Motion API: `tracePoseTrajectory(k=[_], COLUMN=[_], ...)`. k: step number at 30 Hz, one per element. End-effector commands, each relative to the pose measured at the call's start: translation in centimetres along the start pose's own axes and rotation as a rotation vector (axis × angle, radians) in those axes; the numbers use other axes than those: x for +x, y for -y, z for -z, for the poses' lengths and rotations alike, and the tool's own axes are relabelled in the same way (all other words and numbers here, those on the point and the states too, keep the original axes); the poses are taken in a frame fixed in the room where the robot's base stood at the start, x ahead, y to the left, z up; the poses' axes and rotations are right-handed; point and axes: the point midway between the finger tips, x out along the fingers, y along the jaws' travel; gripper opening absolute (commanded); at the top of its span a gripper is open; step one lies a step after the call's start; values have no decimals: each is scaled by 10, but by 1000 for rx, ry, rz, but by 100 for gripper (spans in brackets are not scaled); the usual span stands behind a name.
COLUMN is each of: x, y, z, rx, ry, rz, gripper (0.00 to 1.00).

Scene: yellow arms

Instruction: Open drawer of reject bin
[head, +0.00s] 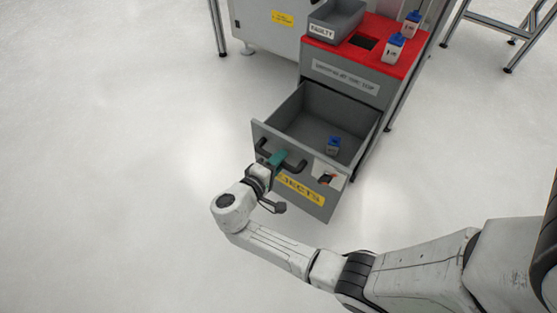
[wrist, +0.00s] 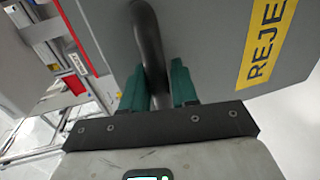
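The reject bin is a grey cabinet (head: 340,80) with a red top. Its drawer (head: 262,129) is pulled well out toward me, with its inside in view. A blue and white bottle (head: 333,146) lies in it. The front carries a dark bar handle (head: 297,166) and a yellow label, partly hidden by my gripper. My gripper (head: 278,158) is at the handle, left of the label. In the wrist view, its green fingers (wrist: 160,88) are on both sides of the handle bar (wrist: 147,40), closed on it.
A grey tray (head: 336,20) marked faulty and two blue-capped bottles (head: 394,47) stand on the red top. A metal-framed stand (head: 500,30) is at the upper right. The floor (head: 110,180) in front and to the left is clear.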

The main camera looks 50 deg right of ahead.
Motion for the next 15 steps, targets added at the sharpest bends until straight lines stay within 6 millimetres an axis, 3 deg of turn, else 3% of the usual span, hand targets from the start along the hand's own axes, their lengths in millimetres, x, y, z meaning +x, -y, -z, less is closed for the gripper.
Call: tracePoseTrajectory(k=[5,15], x=[0,-9], y=[0,-2], z=[0,1], rx=[0,0], ry=[0,-3], rz=[-1,-2], gripper=[44,44])
